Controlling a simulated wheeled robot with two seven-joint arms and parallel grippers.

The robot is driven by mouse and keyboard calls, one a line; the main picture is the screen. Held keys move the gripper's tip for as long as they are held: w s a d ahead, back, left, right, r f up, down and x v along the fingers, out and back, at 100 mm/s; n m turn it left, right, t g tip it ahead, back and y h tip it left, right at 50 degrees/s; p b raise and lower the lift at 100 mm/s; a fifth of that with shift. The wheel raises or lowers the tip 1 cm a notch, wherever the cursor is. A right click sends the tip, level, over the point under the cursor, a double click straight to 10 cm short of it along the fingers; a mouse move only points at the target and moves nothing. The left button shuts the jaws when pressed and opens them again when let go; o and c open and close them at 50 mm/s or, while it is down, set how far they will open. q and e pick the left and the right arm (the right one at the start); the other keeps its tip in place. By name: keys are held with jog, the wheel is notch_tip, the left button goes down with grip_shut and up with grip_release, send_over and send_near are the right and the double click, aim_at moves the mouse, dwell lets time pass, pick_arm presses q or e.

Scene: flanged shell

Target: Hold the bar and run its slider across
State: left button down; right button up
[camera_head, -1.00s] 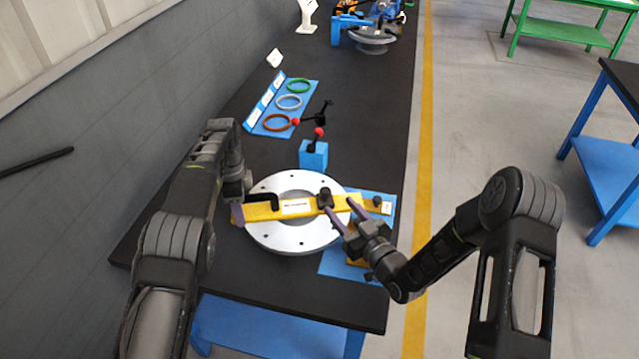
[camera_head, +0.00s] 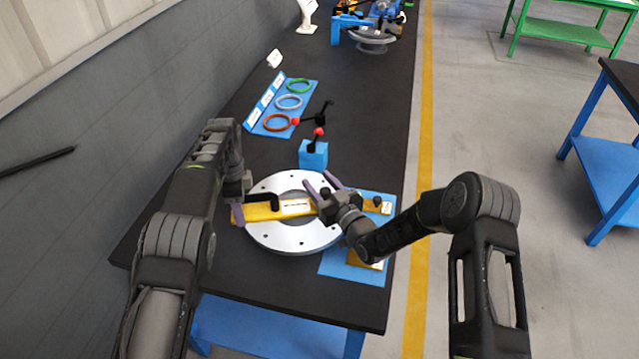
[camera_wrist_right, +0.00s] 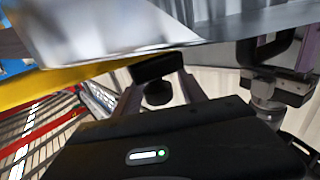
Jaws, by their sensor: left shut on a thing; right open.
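A yellow bar (camera_head: 295,209) with a white label lies across a pale flanged ring (camera_head: 290,238). My left gripper (camera_head: 242,200) is shut on the bar's left end. My right gripper (camera_head: 323,182) is open over the bar, right of the label, its purple fingers spread and pointing away. In the right wrist view, a black knob (camera_wrist_right: 157,80) shows between its fingers, apparently the slider's; contact is unclear. The yellow bar also shows there (camera_wrist_right: 60,84). My right gripper hides part of the bar in the head view. Another black knob (camera_head: 377,201) stands near the bar's right end.
A blue block with a red-knobbed lever (camera_head: 313,156) stands just behind the ring. A blue tray with coloured rings (camera_head: 289,103) lies farther back. A blue mat (camera_head: 340,268) with a yellow piece lies right of the ring.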

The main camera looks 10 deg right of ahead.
jog(key=shift+c, duration=0.4)
grip_shut()
dwell(0.9)
